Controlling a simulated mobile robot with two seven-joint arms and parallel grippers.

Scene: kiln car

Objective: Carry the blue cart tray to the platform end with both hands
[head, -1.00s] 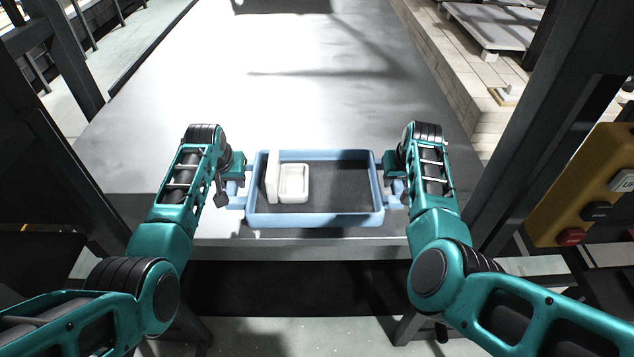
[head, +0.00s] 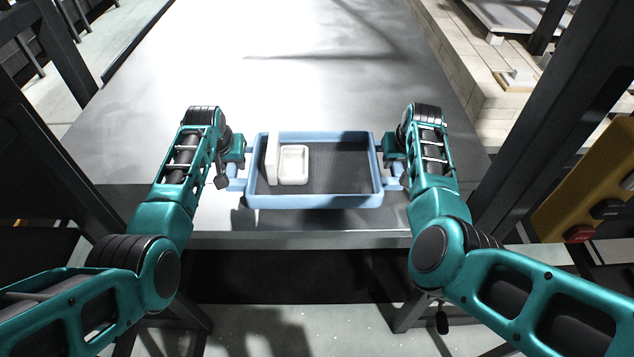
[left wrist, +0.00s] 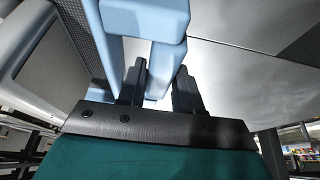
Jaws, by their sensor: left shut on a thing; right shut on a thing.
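The blue cart tray (head: 314,201) is at the near end of the long grey platform (head: 310,80). It has a dark ribbed floor and a handle at each side. A white block (head: 271,158) and a white square dish (head: 294,165) are in its left half. My left gripper (head: 237,170) is shut on the tray's left handle; the left wrist view shows its dark fingers (left wrist: 160,85) around the blue handle (left wrist: 157,60). My right gripper (head: 391,168) is shut on the right handle, its fingertips mostly hidden. A shadow lies below the tray's front edge; whether it touches the platform I cannot tell.
The platform stretches clear behind the tray. Dark frame posts (head: 560,120) stand at both sides. A yellow control box (head: 590,190) with buttons is at the right. Pale brickwork (head: 480,80) runs along the platform's right side.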

